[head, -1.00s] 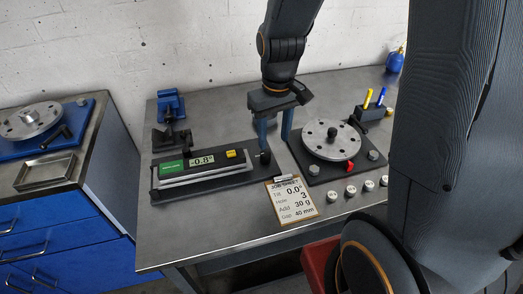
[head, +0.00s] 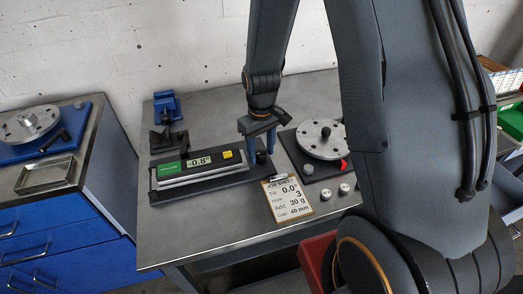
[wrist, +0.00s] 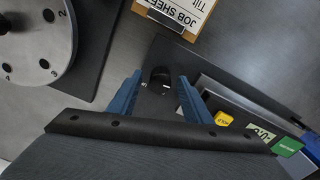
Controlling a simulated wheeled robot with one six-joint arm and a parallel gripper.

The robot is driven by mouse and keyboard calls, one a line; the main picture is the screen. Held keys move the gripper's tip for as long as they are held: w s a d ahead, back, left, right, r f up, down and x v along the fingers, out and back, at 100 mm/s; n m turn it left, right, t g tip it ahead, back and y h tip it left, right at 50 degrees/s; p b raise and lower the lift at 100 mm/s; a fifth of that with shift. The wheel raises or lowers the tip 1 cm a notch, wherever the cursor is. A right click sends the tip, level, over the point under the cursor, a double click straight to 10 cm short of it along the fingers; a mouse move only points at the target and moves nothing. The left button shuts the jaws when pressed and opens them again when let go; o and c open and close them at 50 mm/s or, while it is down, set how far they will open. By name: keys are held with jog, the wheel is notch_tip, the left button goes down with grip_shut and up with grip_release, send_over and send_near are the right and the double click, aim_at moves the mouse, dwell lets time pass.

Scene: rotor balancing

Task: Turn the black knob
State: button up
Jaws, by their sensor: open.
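The black knob (head: 262,158) stands at the right end of the dark base of the tilt gauge (head: 200,166), which reads -0.8°. In the wrist view the knob (wrist: 160,77) shows as a small dark round top near the middle. My gripper (head: 261,150) is open above the knob, its blue fingers pointing down. In the wrist view the fingers (wrist: 158,82) lie on either side of the knob, with a gap on both sides. I cannot tell how far the fingertips are above the base.
A job sheet (head: 289,196) lies in front of the knob. A rotor disc (head: 320,138) on a black base is close to the right, with weights (head: 326,195) before it. A blue vise (head: 167,106) stands at back left. The front left table is clear.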

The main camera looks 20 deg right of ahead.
jog(key=shift+f, duration=0.25)
jog(key=c, duration=1.1)
jog(key=shift+o, duration=0.2)
jog(key=shift+m, duration=0.3)
jog(key=m+p, duration=0.1)
jog(key=m, duration=1.2)
jog(key=shift+p, duration=0.3)
jog(key=shift+w, duration=0.1)
